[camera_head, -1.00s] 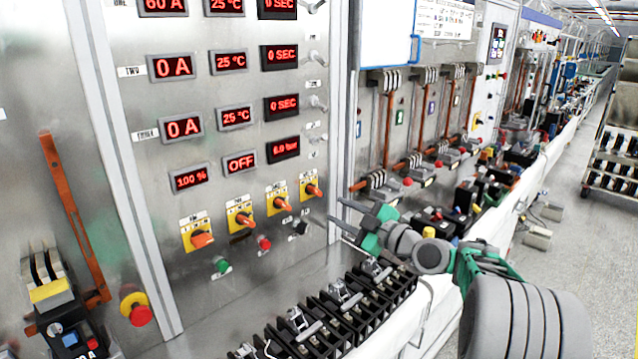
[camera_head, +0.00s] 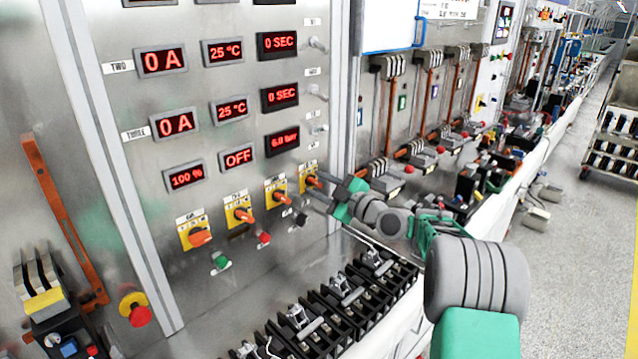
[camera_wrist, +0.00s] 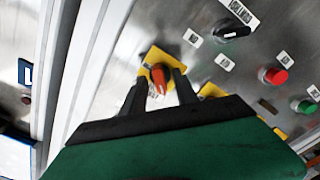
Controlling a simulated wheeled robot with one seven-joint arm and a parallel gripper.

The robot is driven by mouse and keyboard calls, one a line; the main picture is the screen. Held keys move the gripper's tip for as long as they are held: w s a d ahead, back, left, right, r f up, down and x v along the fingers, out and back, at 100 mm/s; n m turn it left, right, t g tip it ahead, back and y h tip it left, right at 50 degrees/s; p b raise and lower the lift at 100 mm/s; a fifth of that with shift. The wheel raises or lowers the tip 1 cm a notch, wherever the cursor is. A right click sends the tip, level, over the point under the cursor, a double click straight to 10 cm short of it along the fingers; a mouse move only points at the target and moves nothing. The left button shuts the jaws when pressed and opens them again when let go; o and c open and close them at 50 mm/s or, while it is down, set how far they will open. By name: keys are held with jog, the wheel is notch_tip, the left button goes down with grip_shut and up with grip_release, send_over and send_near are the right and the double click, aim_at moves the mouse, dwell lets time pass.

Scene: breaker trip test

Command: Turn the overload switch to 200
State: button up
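Several orange rotary switches on yellow plates sit in a row on the steel panel. They are the leftmost (camera_head: 200,237), the second (camera_head: 242,215), the third (camera_head: 280,197) and the rightmost (camera_head: 313,182). Their labels are too small to read, so I cannot tell which is the overload switch. My gripper (camera_head: 312,192) is at the rightmost switch. In the wrist view, its two dark fingers are apart, with the orange knob (camera_wrist: 158,76) showing between their tips. Whether they touch the knob is unclear. A red display (camera_head: 185,177) above the leftmost switch reads 100 %.
Green (camera_head: 221,261) and red (camera_head: 264,238) buttons sit below the switches, with a black knob (camera_wrist: 231,30) near the gripper. A row of black terminal blocks (camera_head: 345,295) lies on the bench below. A metal upright (camera_head: 343,110) stands just right of the switches.

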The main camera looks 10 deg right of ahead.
grip_shut()
dwell(0.3)
jog(key=shift+f+m+b, duration=0.1)
jog(key=shift+m+b, duration=0.3)
jog(key=shift+b, duration=0.2)
jog(key=shift+f+m+b, duration=0.1)
jog(key=shift+m+b, duration=0.8)
jog(key=shift+b, duration=0.35)
jog(key=m+b, duration=0.2)
jog(key=m, duration=0.1)
jog(key=shift+m+b, duration=0.3)
jog(key=shift+b, duration=0.1)
jog(key=m, duration=0.3)
jog(key=m+b, duration=0.1)
jog(key=m, duration=0.1)
jog(key=shift+w+d+r, duration=0.1)
jog(key=shift+r, duration=0.2)
jog(key=m+p, duration=0.1)
jog(key=m, duration=0.5)
jog(key=shift+m, duration=0.4)
